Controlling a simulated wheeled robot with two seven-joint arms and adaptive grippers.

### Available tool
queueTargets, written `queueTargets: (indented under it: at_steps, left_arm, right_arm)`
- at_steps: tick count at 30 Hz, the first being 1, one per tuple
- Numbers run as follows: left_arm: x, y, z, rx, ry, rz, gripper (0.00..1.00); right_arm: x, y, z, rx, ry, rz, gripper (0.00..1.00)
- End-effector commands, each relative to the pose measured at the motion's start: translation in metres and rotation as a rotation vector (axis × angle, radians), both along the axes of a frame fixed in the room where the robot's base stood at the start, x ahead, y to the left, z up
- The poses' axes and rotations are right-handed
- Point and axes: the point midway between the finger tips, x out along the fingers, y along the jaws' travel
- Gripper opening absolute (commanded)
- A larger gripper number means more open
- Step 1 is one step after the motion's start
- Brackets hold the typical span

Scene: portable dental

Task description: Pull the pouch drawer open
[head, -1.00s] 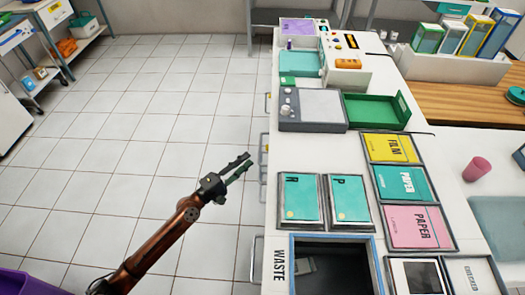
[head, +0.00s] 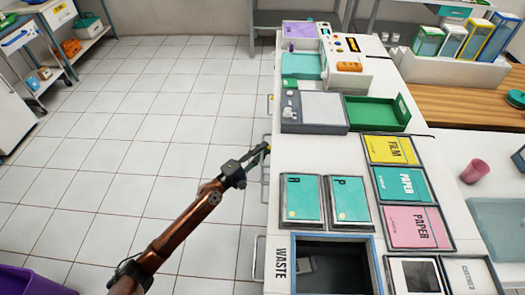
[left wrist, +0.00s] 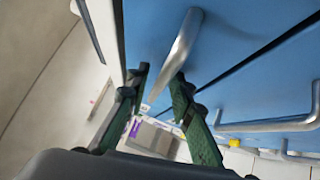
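The counter's left side has metal drawer handles that stick out, one near the front (head: 258,258) and others farther back. No label shows which drawer is the pouch drawer. My left gripper (head: 262,152) is at the counter's left side, by the middle handles. In the left wrist view, a silver bar handle (left wrist: 182,42) stands out from a blue drawer front (left wrist: 150,25). The two green fingers of my left gripper (left wrist: 162,84) are apart, with the handle's end between or just beyond their tips; contact cannot be told. My right gripper is not in view.
More bar handles (left wrist: 265,125) lie on neighbouring blue fronts. On the counter are a green tray (head: 378,113), a grey device (head: 314,108), teal boxes (head: 303,198) and a waste opening (head: 333,268). The tiled floor (head: 130,130) left of the counter is clear.

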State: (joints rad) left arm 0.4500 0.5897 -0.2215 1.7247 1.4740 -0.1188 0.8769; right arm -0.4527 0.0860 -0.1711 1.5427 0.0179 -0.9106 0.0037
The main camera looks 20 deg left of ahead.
Motion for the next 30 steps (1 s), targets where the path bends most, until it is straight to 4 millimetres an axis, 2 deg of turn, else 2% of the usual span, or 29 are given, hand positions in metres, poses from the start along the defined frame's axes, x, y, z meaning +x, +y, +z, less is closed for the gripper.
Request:
queueTargets:
  at_steps: [8, 30]
  left_arm:
    - [-0.0002, 0.0004, -0.0001, 0.000, 0.000, 0.000, 0.00]
    - [-0.0001, 0.0002, -0.0019, 0.000, 0.002, -0.003, 0.00]
  right_arm:
    - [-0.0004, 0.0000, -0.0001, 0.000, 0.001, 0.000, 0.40]
    - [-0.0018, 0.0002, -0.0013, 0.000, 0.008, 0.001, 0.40]
